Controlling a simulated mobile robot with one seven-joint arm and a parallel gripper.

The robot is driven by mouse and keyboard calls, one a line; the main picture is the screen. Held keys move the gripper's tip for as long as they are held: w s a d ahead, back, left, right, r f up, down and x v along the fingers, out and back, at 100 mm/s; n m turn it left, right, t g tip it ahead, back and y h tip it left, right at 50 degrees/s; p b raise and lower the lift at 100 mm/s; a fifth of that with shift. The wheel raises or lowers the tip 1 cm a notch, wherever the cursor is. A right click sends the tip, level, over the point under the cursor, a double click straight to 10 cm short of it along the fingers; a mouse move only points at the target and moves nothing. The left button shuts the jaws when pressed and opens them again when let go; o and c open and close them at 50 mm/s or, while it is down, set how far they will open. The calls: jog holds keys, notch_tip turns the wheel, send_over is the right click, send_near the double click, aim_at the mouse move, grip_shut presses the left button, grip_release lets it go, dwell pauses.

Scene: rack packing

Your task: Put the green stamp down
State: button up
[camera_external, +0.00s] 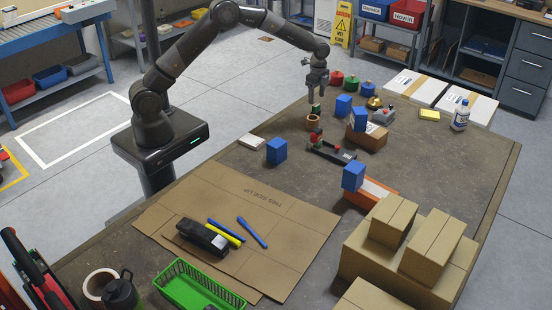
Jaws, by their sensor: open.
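A small green-topped object, seemingly the green stamp (316,108), stands at a round brown holder (313,123) on the table. Whether it sits inside the holder or just behind it is too small to tell. My gripper (317,97) points down right above it, open, with nothing visibly held. The fingertips are close to the green top; a gap is hard to make out. A dark rack (332,154) with small red and green pieces lies just in front of the holder.
Blue blocks (276,151) stand around the rack, one on a brown box (371,138), another by an orange box (370,192). Red, green and blue domed items (352,84) stand behind. Cardboard boxes (432,245) fill the front right. A flat cardboard sheet (270,205) covers the front left.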

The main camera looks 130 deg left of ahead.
aim_at(316, 105)
jog(key=shift+r, duration=2.3)
jog(key=shift+w+d+r, duration=0.15)
jog(key=shift+d+r, duration=0.1)
jog(key=w+d+r+y, duration=0.1)
jog(key=w+d+r, duration=0.2)
jog(key=d+r, duration=0.4)
jog(key=w+d+r, duration=0.4)
jog(key=d+r, duration=0.1)
jog(key=d, duration=0.5)
jog(key=s+d+r+t, duration=0.1)
jog(key=d+r, duration=0.2)
jog(key=d, duration=0.5)
jog(key=s+d+r+t, duration=0.1)
jog(key=d+r, duration=0.2)
jog(key=d, duration=0.5)
jog(key=s+d+r+t, duration=0.1)
jog(key=s+d+r, duration=0.15)
jog(key=d, duration=0.45)
jog(key=s+d+r+t, duration=0.1)
jog(key=s+d, duration=0.3)
jog(key=d, duration=0.3)
jog(key=s+d+f+t+h, duration=0.1)
jog(key=s+d+f, duration=0.2)
jog(key=s+d, duration=0.7)
jog(key=shift+s+f+t, duration=0.3)
jog(key=shift+s+f, duration=0.05)
jog(key=shift+s, duration=0.55)
